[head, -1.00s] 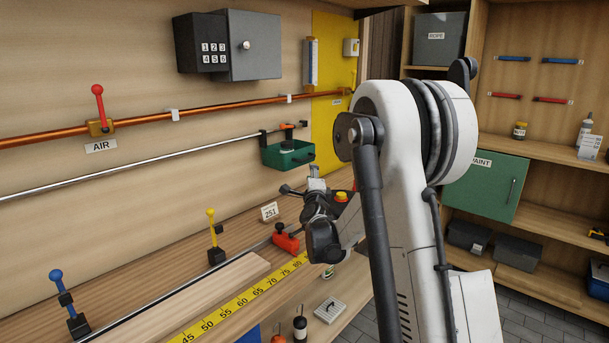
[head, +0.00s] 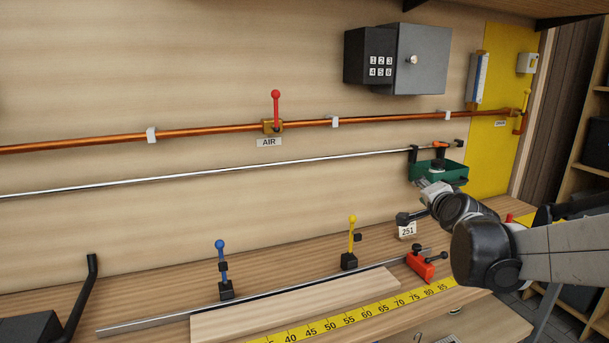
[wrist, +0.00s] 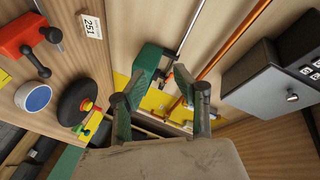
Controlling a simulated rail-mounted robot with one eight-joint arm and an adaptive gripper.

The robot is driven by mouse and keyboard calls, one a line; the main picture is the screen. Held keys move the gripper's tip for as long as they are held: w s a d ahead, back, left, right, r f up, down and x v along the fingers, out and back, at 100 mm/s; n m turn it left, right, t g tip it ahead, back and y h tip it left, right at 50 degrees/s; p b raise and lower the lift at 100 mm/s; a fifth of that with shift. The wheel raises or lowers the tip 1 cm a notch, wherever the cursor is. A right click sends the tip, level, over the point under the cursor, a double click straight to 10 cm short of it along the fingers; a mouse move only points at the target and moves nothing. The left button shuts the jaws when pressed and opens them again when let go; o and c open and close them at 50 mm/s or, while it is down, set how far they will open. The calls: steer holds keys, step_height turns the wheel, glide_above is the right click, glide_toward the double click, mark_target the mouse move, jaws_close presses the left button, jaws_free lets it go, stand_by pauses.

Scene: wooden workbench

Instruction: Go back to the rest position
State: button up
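My gripper (head: 430,192) is at the right of the head view, above the back of the bench, at the end of my white arm, which reaches in from the right edge. In the head view it overlaps the green tray on the wall rail; I cannot tell the exact distance between them. In the wrist view, the two fingers of my gripper (wrist: 157,97) stand apart, with nothing visible held between them. The green tray (wrist: 150,60) shows beyond the fingertips. In the head view the tray (head: 458,170) is partly hidden by the gripper.
A 251 card (head: 407,230) and a red clamp (head: 421,266) are close to my wrist. Blue (head: 221,268) and yellow (head: 351,240) levers stand left, behind a board (head: 300,305). The copper pipe with a red valve (head: 275,108) and a grey keypad box (head: 424,62) are on the wall.

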steer(key=s+a+f+n+g+p, duration=0.1)
steer(key=s+a+f+n+g, duration=0.2)
steer(key=s, duration=0.9)
steer(key=s+a+f+n+g, duration=0.2)
steer(key=s+n, duration=0.3)
steer(key=s, duration=0.6)
steer(key=s+a+f+n+g+y+p, duration=0.1)
steer(key=s+a+f+n+g, duration=0.2)
steer(key=s, duration=0.9)
steer(key=shift+s+a+f+n+g+p, duration=0.3)
steer(key=shift+a+f+n, duration=0.3)
steer(key=shift+a+n, duration=0.3)
